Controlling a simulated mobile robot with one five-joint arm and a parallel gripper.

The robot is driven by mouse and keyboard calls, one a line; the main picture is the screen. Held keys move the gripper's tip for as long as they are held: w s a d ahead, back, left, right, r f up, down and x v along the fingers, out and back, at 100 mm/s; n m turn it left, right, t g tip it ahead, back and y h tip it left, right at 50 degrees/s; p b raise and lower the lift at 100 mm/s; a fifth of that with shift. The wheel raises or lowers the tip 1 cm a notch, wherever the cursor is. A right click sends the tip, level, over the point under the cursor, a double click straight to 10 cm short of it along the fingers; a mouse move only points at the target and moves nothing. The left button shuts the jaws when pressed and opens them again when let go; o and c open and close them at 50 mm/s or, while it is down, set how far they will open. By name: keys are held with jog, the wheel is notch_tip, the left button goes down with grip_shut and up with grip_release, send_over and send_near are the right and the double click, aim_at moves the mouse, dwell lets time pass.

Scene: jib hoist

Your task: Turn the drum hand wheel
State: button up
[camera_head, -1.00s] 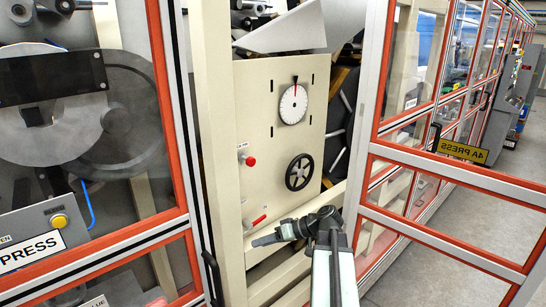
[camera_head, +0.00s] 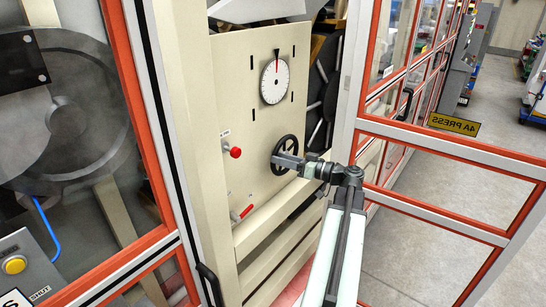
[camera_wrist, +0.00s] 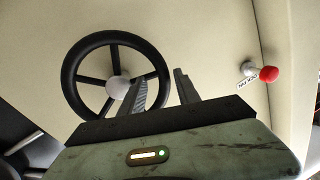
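The drum hand wheel (camera_head: 286,154) is a black spoked wheel on the cream panel, below the white dial. In the wrist view the wheel (camera_wrist: 72,83) shows its rim, spokes and pale hub (camera_wrist: 118,88). My gripper (camera_head: 275,159) is at the wheel's lower front in the head view. In the wrist view my gripper (camera_wrist: 158,75) has its two fingers apart with nothing between them but the panel and a bit of the wheel's right rim. One finger overlaps the wheel's lower right part. I cannot tell whether it touches.
A white dial (camera_head: 276,81) with a red pointer is above the wheel. A red knob (camera_head: 236,152) and a red-handled lever (camera_head: 246,211) are on the panel's left side. Red-framed glass doors (camera_head: 140,130) stand open either side; the right door (camera_head: 440,144) is close to my arm.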

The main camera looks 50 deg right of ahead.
jog(key=shift+x, duration=1.45)
grip_shut()
jog(key=shift+a, duration=0.1)
